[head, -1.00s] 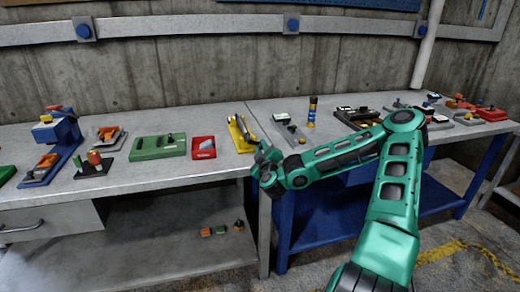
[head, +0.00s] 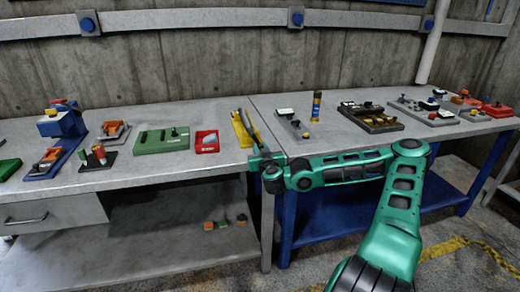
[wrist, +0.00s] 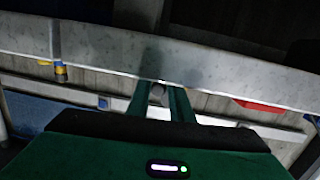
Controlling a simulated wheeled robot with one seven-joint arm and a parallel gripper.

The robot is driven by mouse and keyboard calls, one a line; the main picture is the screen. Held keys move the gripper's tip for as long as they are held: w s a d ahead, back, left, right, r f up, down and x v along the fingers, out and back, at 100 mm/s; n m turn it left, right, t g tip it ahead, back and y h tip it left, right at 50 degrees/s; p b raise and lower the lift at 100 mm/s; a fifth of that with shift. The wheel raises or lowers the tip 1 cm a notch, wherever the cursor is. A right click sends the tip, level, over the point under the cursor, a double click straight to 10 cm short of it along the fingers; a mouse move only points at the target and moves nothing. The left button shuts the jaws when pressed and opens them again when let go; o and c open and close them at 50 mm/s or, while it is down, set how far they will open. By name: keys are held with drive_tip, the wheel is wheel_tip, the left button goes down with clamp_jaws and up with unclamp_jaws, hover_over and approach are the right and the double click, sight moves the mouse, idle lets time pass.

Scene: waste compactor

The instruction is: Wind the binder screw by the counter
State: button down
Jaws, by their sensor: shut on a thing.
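My gripper (head: 268,162) is at the front edge of the benches, close to the seam between them. In the wrist view its two dark green fingers (wrist: 160,98) close on a small grey round piece (wrist: 157,91); its full shape is hidden. A yellow stand with a dark lever (head: 243,128) is just behind my gripper, left of the seam. I cannot tell which part is the binder screw.
A red tray (head: 207,142) and a green block (head: 162,140) stand on the left bench. Bare bench top lies between the fixtures.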

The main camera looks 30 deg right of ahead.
drive_tip(key=shift+f+m, duration=0.1)
drive_tip(key=shift+m, duration=0.3)
idle(0.3)
drive_tip(key=c, duration=1.7)
unclamp_jaws()
drive_tip(key=shift+a, duration=0.1)
drive_tip(key=shift+o, duration=0.2)
drive_tip(key=v, duration=1)
drive_tip(key=shift+s, duration=0.35)
drive_tip(key=shift+a, duration=0.1)
drive_tip(key=shift+c, duration=0.3)
